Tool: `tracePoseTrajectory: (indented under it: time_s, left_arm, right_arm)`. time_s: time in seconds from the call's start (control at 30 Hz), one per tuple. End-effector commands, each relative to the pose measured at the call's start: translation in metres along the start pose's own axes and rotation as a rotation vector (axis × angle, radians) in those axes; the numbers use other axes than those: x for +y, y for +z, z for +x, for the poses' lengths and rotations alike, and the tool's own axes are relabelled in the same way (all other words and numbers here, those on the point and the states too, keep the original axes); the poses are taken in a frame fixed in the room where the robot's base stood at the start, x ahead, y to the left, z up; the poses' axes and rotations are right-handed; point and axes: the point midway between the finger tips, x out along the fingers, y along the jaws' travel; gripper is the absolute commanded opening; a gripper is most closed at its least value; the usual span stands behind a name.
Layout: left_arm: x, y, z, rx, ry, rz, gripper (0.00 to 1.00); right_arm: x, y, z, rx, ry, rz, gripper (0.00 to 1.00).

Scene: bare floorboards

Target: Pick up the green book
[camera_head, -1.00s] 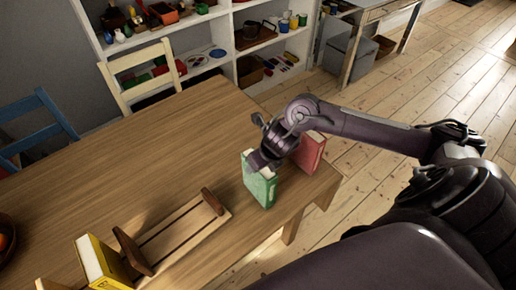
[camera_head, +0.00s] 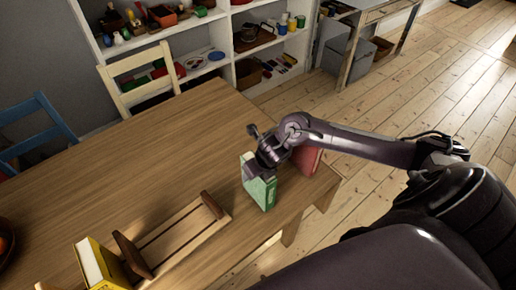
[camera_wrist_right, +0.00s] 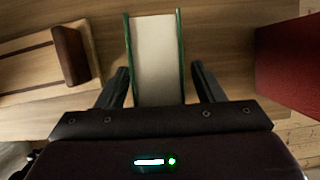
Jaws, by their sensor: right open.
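The green book (camera_head: 262,192) stands upright on the wooden table near its right end. My right gripper (camera_head: 256,170) is over the top of the book, coming from the right. In the right wrist view the green book (camera_wrist_right: 156,60) shows its pale page edges between the two open fingers of the right gripper (camera_wrist_right: 160,88). A gap shows between the book and the finger on its right; the left finger is close to the cover. My left gripper is not in view.
A red book (camera_head: 306,160) stands just right of the green one, partly behind my arm; it also shows in the wrist view (camera_wrist_right: 290,65). A wooden rack (camera_head: 185,236) lies to the left, with a yellow book (camera_head: 98,262) beside it. The table (camera_head: 150,150) beyond is clear.

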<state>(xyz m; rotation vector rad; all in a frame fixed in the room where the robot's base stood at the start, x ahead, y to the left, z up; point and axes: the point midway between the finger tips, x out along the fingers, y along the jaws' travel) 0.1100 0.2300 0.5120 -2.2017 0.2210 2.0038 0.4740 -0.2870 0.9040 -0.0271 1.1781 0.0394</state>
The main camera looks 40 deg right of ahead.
Motion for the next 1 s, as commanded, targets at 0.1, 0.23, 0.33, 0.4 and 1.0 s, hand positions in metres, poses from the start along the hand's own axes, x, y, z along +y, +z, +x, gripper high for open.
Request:
tracePoseTrajectory:
  time_s: [0.1,0.23,0.33,0.4,1.0]
  left_arm:
    - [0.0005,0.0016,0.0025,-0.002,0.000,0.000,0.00]
    - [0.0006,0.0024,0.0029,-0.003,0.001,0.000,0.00]
    - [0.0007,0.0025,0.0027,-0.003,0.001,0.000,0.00]
    - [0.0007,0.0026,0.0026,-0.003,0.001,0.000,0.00]
    - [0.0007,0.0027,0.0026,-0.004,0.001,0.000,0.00]
  right_arm:
    - [0.0000,-0.0007,0.0018,0.000,0.000,0.000,0.62]
    - [0.0000,-0.0008,0.0019,0.000,0.000,0.000,0.62]
    - [0.0000,-0.0007,0.0016,0.000,0.000,0.000,0.62]
    - [0.0000,-0.0006,0.0016,0.000,0.000,0.000,0.62]
    - [-0.0002,-0.0005,0.0016,0.000,0.000,0.000,0.00]
